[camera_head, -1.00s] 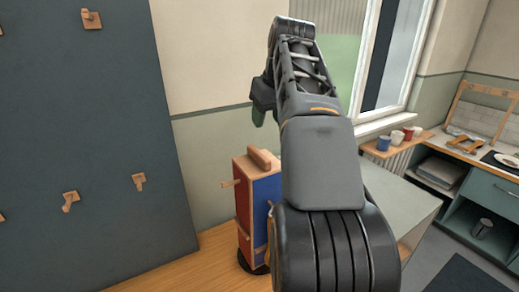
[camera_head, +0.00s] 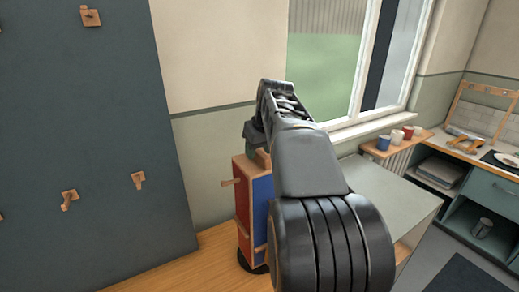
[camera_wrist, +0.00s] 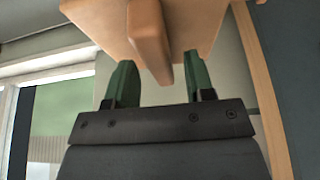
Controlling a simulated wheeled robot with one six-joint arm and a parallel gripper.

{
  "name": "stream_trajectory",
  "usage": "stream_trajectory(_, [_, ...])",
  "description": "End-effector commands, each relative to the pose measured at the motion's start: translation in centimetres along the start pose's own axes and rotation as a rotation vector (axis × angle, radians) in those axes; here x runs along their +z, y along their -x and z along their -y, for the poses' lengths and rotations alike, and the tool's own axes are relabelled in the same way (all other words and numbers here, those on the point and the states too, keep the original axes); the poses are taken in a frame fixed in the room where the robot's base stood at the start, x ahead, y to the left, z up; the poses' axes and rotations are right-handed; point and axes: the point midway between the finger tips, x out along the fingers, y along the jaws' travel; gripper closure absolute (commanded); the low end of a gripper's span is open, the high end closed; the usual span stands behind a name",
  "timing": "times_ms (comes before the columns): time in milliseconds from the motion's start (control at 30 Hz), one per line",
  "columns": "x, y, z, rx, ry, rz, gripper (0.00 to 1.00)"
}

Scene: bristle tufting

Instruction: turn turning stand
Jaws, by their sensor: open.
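The turning stand (camera_head: 244,215) is a box with a red face and a blue face, standing on a dark round base (camera_head: 255,266) on the wooden counter. Wooden pegs stick out of its sides. A wooden handle bar on its top shows in the wrist view (camera_wrist: 150,40). My gripper (camera_wrist: 158,82) is open, with its green fingers one on each side of the bar and a gap to it on both sides. In the head view my arm hides the right part of the stand and most of the handle.
A dark wall panel (camera_head: 85,130) with wooden hooks stands at the left. The wooden counter (camera_head: 185,268) is clear left of the stand.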

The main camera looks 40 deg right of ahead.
Motion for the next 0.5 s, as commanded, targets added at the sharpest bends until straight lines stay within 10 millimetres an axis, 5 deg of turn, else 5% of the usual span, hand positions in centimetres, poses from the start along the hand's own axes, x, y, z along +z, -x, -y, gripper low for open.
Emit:
stream_trajectory(333, [0.01, -0.25, 0.0, 0.0, 0.0, 0.0, 0.52])
stream_trajectory(500, [0.01, -0.24, 0.0, 0.0, 0.0, 0.0, 0.68])
